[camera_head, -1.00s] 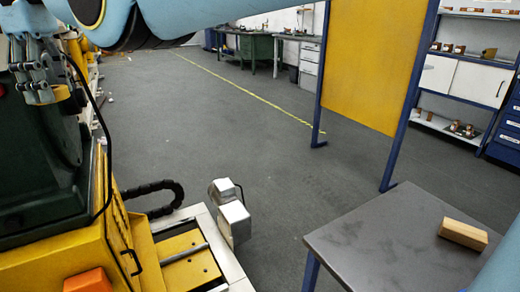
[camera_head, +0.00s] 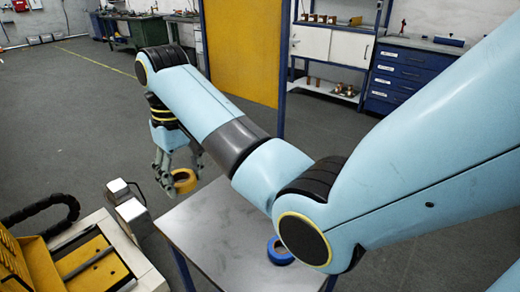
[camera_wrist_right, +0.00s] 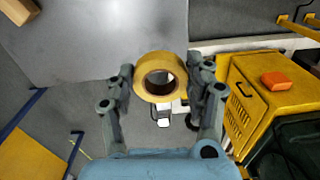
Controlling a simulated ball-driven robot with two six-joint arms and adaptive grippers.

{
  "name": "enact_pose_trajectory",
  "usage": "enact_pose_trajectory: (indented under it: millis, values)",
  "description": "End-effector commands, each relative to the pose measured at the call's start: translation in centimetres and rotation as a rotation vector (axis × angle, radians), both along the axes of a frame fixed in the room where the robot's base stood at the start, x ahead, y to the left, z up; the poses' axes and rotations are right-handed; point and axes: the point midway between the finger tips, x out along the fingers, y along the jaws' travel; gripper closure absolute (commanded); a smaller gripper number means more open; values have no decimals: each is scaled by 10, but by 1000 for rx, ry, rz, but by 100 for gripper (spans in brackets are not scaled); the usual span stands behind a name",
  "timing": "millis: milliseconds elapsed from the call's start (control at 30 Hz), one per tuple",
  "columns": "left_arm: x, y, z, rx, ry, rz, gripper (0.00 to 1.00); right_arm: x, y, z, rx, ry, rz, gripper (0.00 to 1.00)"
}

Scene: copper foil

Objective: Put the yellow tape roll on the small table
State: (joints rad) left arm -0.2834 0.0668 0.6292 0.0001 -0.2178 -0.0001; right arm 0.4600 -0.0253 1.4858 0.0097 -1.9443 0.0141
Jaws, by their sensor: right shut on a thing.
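The yellow tape roll (camera_head: 186,187) is in my right gripper (camera_head: 180,176), held in the air at the left edge of the small table (camera_head: 205,226) in the head view. In the right wrist view the roll (camera_wrist_right: 160,59) sits between the two fingers of the right gripper (camera_wrist_right: 164,76), which are shut on its sides. The roll's hole faces the wrist camera. The grey tabletop (camera_wrist_right: 110,35) shows behind and above the roll in the wrist view. My right arm covers part of the table in the head view. My left gripper is not in view.
A blue tape roll (camera_head: 280,251) lies on the table close to my right arm. A wooden block (camera_wrist_right: 19,10) shows at the wrist view's top left corner. A yellow machine with a pale edge (camera_head: 128,262) stands left of the table. A yellow panel (camera_head: 243,50) stands behind.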

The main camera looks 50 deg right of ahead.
Motion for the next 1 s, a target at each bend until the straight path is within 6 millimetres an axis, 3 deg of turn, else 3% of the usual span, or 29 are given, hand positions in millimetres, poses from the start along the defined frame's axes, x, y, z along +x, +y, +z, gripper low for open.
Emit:
enact_pose_trajectory:
  millis: [33,100,200,367,467,600,800,1000]
  values:
    - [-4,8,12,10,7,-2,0,-26,-7,-5,-6,3,-59,79]
    - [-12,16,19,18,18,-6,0,-55,-15,-13,-16,3,-141,79]
    - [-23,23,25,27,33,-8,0,-89,-22,-19,-25,2,-228,79]
    - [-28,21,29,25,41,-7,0,-116,-27,-23,-33,-2,-298,79]
    - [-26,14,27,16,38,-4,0,-111,-32,-29,-34,-3,-311,79]
    - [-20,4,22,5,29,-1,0,-83,-46,-49,-35,-2,-313,79]
    - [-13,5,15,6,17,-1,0,-40,-67,-79,-34,-1,-312,79]
    - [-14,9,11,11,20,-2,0,-18,-78,-93,-33,-2,-310,79]
